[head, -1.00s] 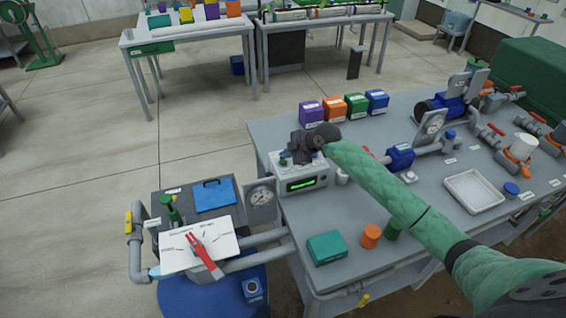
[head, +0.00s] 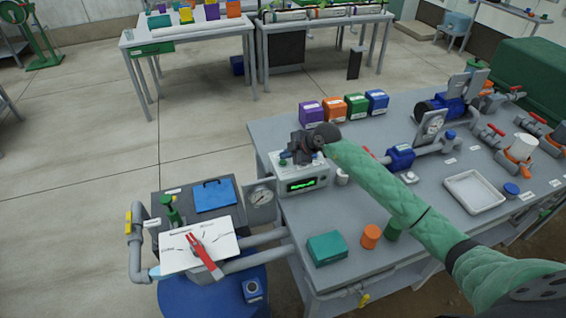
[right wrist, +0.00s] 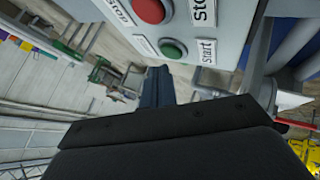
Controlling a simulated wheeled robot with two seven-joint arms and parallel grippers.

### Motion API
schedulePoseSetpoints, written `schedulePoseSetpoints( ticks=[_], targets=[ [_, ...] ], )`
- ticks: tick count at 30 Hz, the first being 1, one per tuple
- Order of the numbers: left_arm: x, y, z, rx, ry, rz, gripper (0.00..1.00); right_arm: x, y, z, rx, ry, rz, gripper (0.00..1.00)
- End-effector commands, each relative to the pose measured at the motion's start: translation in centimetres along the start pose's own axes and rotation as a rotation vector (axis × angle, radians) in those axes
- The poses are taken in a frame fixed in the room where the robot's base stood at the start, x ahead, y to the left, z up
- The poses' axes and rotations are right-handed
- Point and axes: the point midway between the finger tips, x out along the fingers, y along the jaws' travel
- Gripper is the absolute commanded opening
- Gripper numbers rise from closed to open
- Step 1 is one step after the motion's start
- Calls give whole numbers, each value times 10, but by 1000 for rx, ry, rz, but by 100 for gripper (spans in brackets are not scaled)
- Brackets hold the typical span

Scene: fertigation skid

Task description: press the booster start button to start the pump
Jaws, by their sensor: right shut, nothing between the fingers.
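The white booster control box (head: 288,187) stands on the grey bench, with a lit green trace on its dark display (head: 301,184). In the right wrist view its face carries a red button (right wrist: 150,10) labelled stop and a green start button (right wrist: 172,48) labelled start. My right gripper (head: 298,156) is above the top of the box and hides part of it. It is shut and empty; its dark fingertips (right wrist: 157,72) are close to the start button. I cannot tell whether they touch it. My left gripper is not in view.
Purple, orange, green and blue boxes (head: 344,106) stand behind the box. A gauge (head: 261,196) and a plate with a red lever (head: 202,253) are at its left. A teal box (head: 326,248) and white tray (head: 474,191) lie on the bench (head: 400,270).

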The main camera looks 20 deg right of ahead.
Motion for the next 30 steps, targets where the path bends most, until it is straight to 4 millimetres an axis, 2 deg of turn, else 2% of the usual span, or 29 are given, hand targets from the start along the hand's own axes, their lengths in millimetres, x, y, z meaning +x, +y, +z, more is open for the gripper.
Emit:
schedulePoseSetpoints(
  ticks=[30],
  targets=[
    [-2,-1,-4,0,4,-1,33,5,-4,4,0,0,0,0]
  ],
)
